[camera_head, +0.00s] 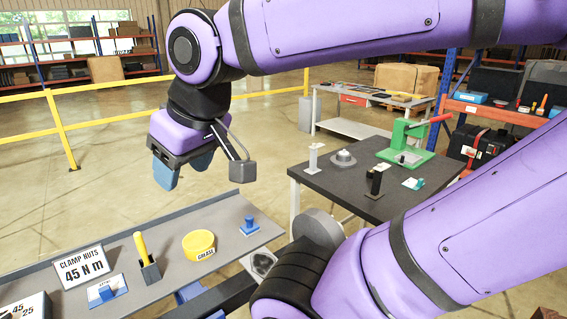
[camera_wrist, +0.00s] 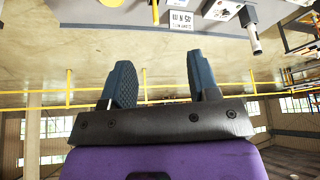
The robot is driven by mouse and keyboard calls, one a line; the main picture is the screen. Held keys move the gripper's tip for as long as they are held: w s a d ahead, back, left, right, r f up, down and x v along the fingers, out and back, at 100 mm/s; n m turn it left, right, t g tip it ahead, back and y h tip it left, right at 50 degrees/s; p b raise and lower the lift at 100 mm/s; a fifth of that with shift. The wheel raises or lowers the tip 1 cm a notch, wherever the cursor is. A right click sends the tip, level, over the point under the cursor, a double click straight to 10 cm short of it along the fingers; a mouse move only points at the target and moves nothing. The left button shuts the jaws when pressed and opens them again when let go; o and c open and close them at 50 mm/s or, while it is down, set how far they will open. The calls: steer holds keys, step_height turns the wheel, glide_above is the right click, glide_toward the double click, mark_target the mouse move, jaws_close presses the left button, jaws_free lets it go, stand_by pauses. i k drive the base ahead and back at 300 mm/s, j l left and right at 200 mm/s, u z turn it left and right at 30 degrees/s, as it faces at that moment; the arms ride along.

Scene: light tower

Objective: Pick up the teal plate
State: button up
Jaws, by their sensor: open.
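A small teal piece on a white base (camera_head: 413,183) lies on the dark table at the right in the head view; it is the only teal-looking thing, too small to tell if it is a plate. My gripper (camera_head: 184,172) hangs in the air left of that table, beyond the grey bench, well apart from the teal piece. Its two blue-grey fingers are open and empty; they also show in the wrist view (camera_wrist: 163,80). No teal plate can be made out in the wrist view.
The grey bench (camera_head: 222,215) holds a yellow grease tub (camera_head: 199,244), a blue knobbed plate (camera_head: 250,227), another blue piece (camera_head: 107,291), a yellow-handled tool (camera_head: 141,248) and a sign (camera_head: 82,266). A green press (camera_head: 408,140) and several small fixtures stand on the dark table (camera_head: 335,181).

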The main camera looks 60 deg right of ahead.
mark_target(413, 184)
steer(key=k+z, duration=0.1)
steer(key=z, duration=0.3)
steer(key=l+z, duration=0.1)
steer(key=z, duration=0.35)
steer(key=k+l+z, duration=0.1)
steer(key=z, duration=0.3)
steer(key=k+l+z, duration=0.1)
steer(key=z, duration=0.3)
steer(key=j+z, duration=0.15)
steer(key=z, duration=0.25)
steer(key=i+j+z, duration=0.1)
steer(key=z, duration=0.25)
steer(key=j+z, duration=0.25)
steer(key=z, duration=0.15)
steer(key=l, duration=0.5)
steer(key=i+l+u, duration=0.15)
steer(key=l, duration=0.25)
steer(key=l+u, duration=0.15)
steer(key=l, duration=0.2)
steer(key=i+l+u, duration=0.15)
steer(key=l, duration=0.3)
steer(key=i+l+u, duration=0.35)
steer(key=i, duration=0.3)
steer(key=i+j+u, duration=0.15)
steer(key=i, duration=0.25)
